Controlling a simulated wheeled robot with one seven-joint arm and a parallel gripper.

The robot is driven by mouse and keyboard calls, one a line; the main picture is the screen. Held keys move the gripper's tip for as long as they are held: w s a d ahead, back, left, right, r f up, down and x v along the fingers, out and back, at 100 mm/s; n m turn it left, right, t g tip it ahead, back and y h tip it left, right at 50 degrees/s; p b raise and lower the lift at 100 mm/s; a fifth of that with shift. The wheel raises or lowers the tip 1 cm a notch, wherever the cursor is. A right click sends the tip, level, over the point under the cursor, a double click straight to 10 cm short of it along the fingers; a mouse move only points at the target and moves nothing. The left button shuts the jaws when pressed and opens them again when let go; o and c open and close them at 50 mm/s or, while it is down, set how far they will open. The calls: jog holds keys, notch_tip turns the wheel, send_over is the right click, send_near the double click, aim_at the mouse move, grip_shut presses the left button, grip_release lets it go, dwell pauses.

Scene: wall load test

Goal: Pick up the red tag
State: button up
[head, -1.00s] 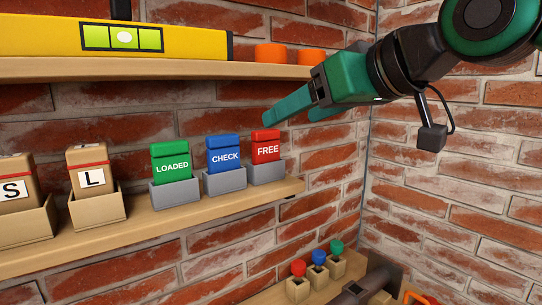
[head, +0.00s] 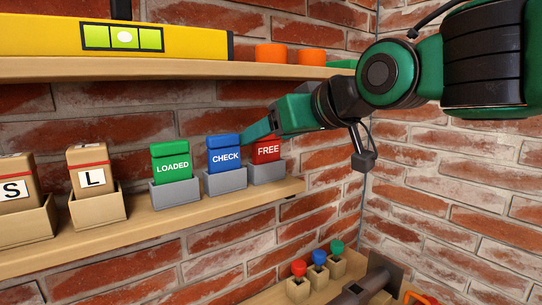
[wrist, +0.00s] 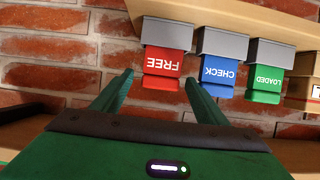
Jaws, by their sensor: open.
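The red tag (head: 267,151), marked FREE, stands in a grey holder (head: 267,171) on the middle shelf. In the head view my gripper partly covers its top. In the wrist view the red tag (wrist: 163,66) appears upside down, ahead of and between the two fingers. My gripper (wrist: 157,82) is open and empty, one finger on each side of the tag's line. The right finger in the wrist view is near the blue CHECK tag (wrist: 219,74). In the head view my gripper (head: 247,142) overlaps the gap between the blue and red tags; I cannot tell if it touches either.
The blue CHECK tag (head: 224,155) and green LOADED tag (head: 171,162) stand in holders to the left. Boxes marked S and L (head: 92,170) sit farther left. An upper shelf (head: 170,68) holds a yellow level (head: 40,36) and orange pieces. Coloured knobs (head: 319,258) are below.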

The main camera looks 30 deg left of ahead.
jog(key=c, duration=1.4)
